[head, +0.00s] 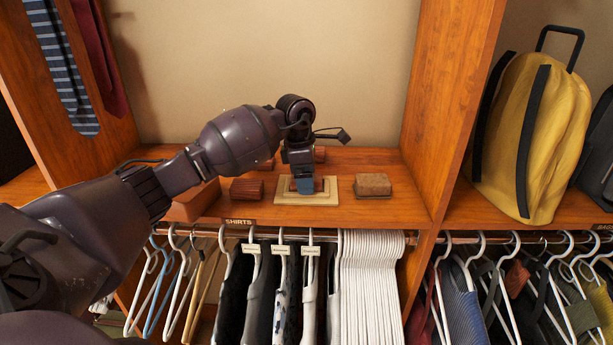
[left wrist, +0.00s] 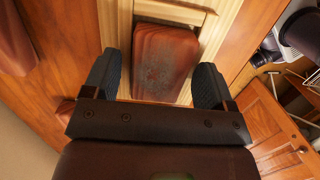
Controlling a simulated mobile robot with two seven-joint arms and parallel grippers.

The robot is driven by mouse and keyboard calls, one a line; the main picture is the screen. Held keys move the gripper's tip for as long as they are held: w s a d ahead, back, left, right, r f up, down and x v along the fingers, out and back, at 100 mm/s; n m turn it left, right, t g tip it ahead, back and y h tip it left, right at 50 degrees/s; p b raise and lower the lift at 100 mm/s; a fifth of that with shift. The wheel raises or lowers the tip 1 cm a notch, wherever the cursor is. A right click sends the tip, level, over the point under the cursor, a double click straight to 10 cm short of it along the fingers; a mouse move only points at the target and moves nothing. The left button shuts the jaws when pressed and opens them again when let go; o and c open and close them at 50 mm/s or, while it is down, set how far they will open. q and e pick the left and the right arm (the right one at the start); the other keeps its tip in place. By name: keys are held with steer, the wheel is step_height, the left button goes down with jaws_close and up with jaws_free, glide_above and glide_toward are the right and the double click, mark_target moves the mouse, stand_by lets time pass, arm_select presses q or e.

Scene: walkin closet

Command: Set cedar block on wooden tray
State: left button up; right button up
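The wooden tray (head: 333,197) is a pale, rimmed rectangle on the shelf, and it also shows in the left wrist view (left wrist: 237,38). A reddish-brown cedar block with a worn grey top (left wrist: 165,62) lies within the tray's rim. In the head view the block (head: 319,185) is mostly hidden behind my left gripper (head: 306,186). In the left wrist view the fingers (left wrist: 157,82) stand apart on either side of the block's near end, with a gap visible on the left. Contact on the right side cannot be told. My right gripper is not in view.
A ribbed reddish block (head: 246,189) lies left of the tray, and a brown block with a grainy top (head: 373,184) lies right. More reddish blocks sit behind. An upright panel (head: 440,110) bounds the shelf on the right. Hangers fill the space below.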

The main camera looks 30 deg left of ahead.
arm_select(q)
steer(key=shift+r, duration=0.35)
step_height(320, 180, up, 12)
steer(key=a+b, duration=0.1)
steer(key=shift+s+a+f, duration=0.25)
steer(key=shift+s+a, duration=0.05)
steer(key=shift+s, duration=0.15)
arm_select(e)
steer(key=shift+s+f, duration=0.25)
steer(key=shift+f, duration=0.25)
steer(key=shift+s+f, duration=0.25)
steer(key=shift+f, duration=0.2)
arm_select(q)
steer(key=shift+s+f, duration=0.1)
